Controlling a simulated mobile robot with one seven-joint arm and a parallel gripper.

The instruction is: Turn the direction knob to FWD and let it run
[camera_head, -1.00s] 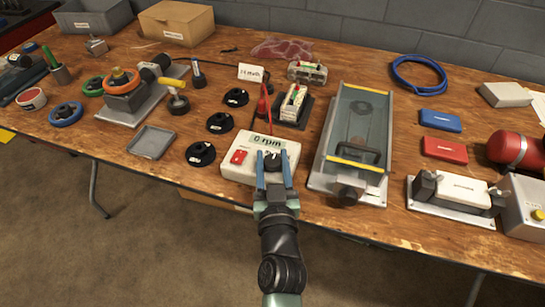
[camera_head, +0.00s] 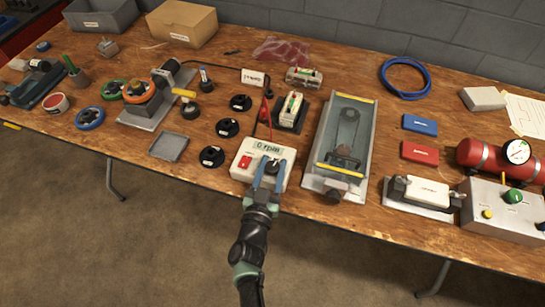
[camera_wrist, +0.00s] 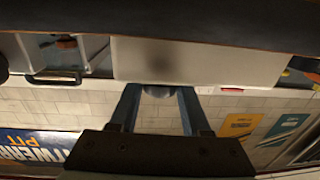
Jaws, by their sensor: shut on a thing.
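The white control box (camera_head: 243,176) stands at the table's front edge in the head view. Its display (camera_head: 268,148) reads 0 rpm, and a red switch (camera_head: 246,161) is on its left side. My gripper (camera_head: 271,170) is over the box's front part, its blue fingers shut on the direction knob. The fingers hide most of the knob in the head view. In the wrist view the dark round knob (camera_wrist: 158,91) shows between the fingertips, against the pale box (camera_wrist: 175,62). The knob's pointer and its FWD mark cannot be made out.
A belt rig with clear walls (camera_head: 340,140) stands close right of the box. Several black knob-like discs, one of them here (camera_head: 213,156), lie to its left. A red lead (camera_head: 266,112) rises behind it. A red compressor tank (camera_head: 485,156) stands farther right.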

